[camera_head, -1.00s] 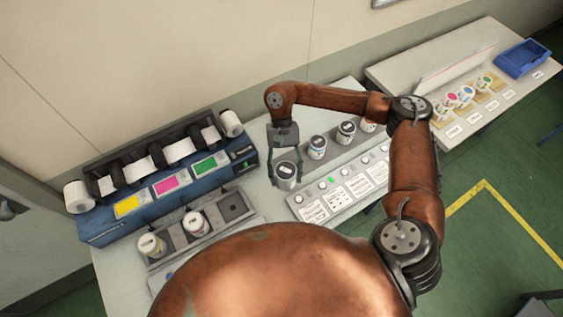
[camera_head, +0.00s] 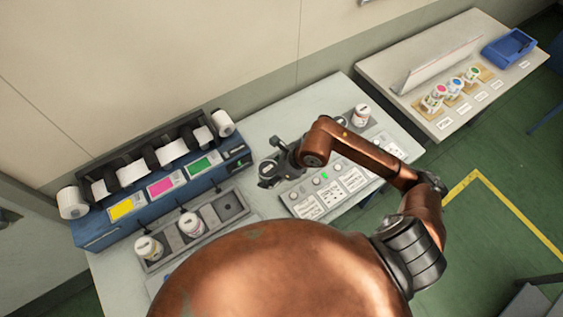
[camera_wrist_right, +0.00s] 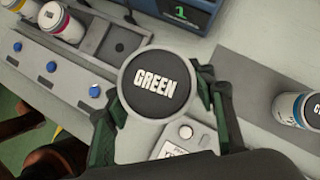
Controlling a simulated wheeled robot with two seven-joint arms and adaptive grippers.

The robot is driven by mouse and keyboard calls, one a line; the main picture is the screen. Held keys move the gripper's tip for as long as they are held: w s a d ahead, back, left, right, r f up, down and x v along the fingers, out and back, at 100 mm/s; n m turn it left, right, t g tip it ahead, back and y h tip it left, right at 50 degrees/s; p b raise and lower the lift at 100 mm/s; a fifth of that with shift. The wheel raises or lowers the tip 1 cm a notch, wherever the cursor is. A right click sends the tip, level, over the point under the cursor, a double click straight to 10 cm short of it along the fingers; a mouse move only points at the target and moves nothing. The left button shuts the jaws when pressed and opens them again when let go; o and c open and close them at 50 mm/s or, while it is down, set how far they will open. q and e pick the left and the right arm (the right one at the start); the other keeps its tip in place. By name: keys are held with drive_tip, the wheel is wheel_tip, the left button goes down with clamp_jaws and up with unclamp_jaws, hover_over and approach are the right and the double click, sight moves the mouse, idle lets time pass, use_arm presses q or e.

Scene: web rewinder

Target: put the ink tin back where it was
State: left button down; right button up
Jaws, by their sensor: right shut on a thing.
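The ink tin (camera_wrist_right: 157,84) has a black lid lettered GREEN. In the right wrist view it is between the two fingers of my right gripper (camera_wrist_right: 155,108), which is shut on it. In the head view my right gripper (camera_head: 274,166) and the tin (camera_head: 267,182) are over the bench, between the blue machine and the card panel. The gripper partly hides the tin there. A grey rack (camera_head: 243,214) in front of the machine holds two white tins, with a bare socket (camera_wrist_right: 118,46) at its right end. My left gripper is not in view.
The blue machine (camera_head: 95,235) stands behind the rack. Another tin (camera_wrist_right: 296,108) stands on a grey strip at right in the wrist view. A white tin (camera_head: 361,115) stands behind the card panel (camera_head: 330,190). My arm hides part of this row.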

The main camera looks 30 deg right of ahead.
drive_tip(key=shift+w+d+r+m, duration=0.15)
drive_tip(key=shift+w+d+m, duration=0.25)
drive_tip(key=shift+m, duration=0.2)
drive_tip(key=w+d+f, duration=0.4)
drive_tip(key=w+d+f+p, duration=0.1)
drive_tip(key=w+d+f, duration=0.3)
drive_tip(key=w, duration=0.1)
drive_tip(key=shift+w+d+f, duration=0.25)
drive_tip(key=shift+f, duration=0.1)
drive_tip(key=shift+w+d+f, duration=0.25)
drive_tip(key=shift+f, duration=1.8)
drive_tip(key=o, duration=1.7)
drive_tip(key=shift+f, duration=0.1)
drive_tip(key=shift+d, duration=0.1)
